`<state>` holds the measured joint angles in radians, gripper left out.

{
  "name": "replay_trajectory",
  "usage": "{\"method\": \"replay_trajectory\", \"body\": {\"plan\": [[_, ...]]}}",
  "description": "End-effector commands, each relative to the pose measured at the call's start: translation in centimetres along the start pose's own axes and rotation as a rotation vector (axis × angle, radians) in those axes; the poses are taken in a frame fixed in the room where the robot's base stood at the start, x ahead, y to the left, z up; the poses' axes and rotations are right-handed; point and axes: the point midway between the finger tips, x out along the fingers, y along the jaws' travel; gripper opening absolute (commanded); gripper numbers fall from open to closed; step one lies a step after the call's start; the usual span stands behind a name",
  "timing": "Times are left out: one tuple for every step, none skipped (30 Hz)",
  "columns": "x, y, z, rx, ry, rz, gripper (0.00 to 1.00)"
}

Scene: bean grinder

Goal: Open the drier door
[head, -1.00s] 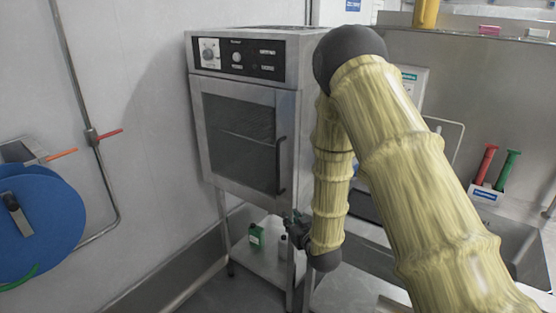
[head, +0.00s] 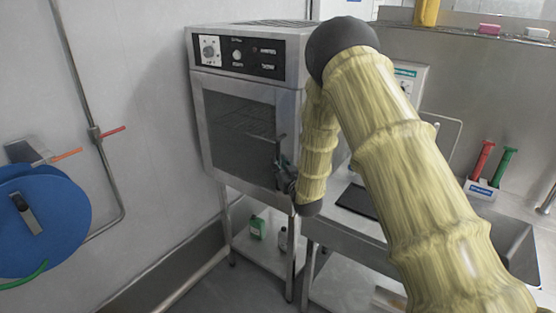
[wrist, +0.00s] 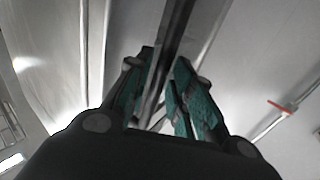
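The drier (head: 245,110) is a steel cabinet with a black control panel on top and a dark glass door (head: 235,125). The door looks shut. Its dark upright handle (wrist: 167,50) runs between my fingers in the wrist view. My gripper (head: 281,160) is at the door's right edge, in front of the handle, and hides much of it in the head view. The green-padded fingers (wrist: 163,78) stand apart on either side of the handle in the wrist view. I cannot tell whether either finger touches it.
A blue hose reel (head: 45,220) hangs on the left wall. A green bottle (head: 257,227) stands on the shelf under the drier. A steel sink counter (head: 345,237) is close on the right. The floor at the left front of the drier looks clear.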

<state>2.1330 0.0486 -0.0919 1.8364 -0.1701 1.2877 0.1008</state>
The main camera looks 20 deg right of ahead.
Motion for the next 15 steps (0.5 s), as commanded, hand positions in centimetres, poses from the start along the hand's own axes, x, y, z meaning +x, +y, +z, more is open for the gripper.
{"method": "replay_trajectory", "body": {"plan": [[0.5, 0.0, -0.1, 0.0, -0.001, 0.0, 0.23], [0.8, 0.0, -0.1, 0.0, -0.001, 0.0, 0.23], [1.1, 0.0, 0.0, 0.0, -0.001, 0.0, 0.23], [1.3, 0.0, -0.1, 0.0, 0.0, 0.0, 0.23], [1.5, 0.0, -0.1, -0.001, 0.0, 0.0, 0.23], [1.6, 0.0, 0.0, 0.0, 0.0, 0.0, 0.23], [1.7, 0.0, 0.0, 0.0, 0.0, 0.0, 0.23], [1.8, 0.0, 0.0, 0.0, 0.0, 0.0, 0.23], [1.8, 0.0, 0.0, 0.0, -0.001, 0.0, 0.23], [1.9, 0.0, 0.1, 0.0, -0.001, 0.0, 0.23], [1.9, 0.0, 0.1, 0.0, -0.001, 0.0, 0.23], [1.9, 0.0, 0.1, 0.0, -0.001, 0.0, 0.23], [1.9, 0.0, 0.1, 0.0, -0.001, 0.0, 0.23], [1.9, 0.0, 0.1, 0.0, -0.001, 0.0, 0.23], [1.9, 0.0, 0.1, 0.0, -0.001, 0.0, 0.23]]}}
